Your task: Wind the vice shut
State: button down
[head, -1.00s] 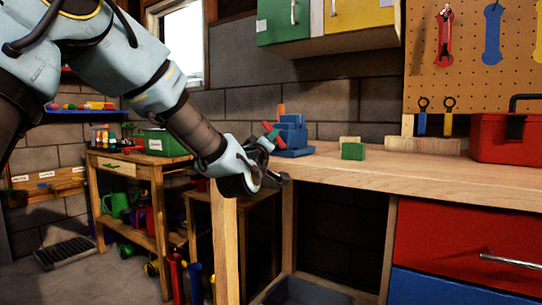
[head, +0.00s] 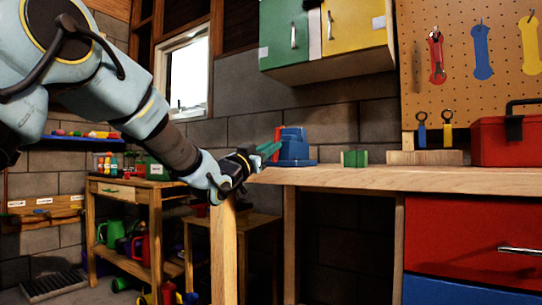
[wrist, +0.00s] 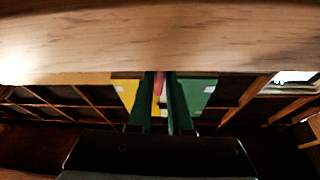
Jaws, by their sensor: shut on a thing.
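The blue vice (head: 293,148) stands on the left end of the wooden workbench (head: 400,179). A red bar, which looks like its handle (head: 277,136), shows at its left side. My gripper (head: 268,149) reaches in from the left at bench height, its green fingers beside the vice. In the wrist view the two green fingers (wrist: 165,100) close around a narrow pinkish-red piece (wrist: 158,84) of the handle. The fingers hide much of the handle, and I cannot tell how far apart the vice jaws are.
A green block (head: 355,158) and a wooden block (head: 425,157) sit on the bench, with a red toolbox (head: 505,140) at the right. The bench's front leg (head: 223,250) stands just below my wrist. Bare benchtop lies right of the vice.

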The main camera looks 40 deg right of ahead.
jog(key=shift+a+m+g+b, duration=0.1)
jog(key=shift+m+g+b, duration=0.2)
jog(key=shift+m+g, duration=0.9)
jog(key=shift+r+m+t, duration=0.15)
jog(key=shift+m+t, duration=0.15)
jog(key=shift+m, duration=0.3)
jog(key=c, duration=0.8)
grip_release()
jog(key=shift+c, duration=0.2)
jog(key=v, duration=1)
jog(key=shift+a+f+p, duration=0.2)
jog(key=shift+a+p, duration=0.15)
jog(key=shift+p, duration=0.05)
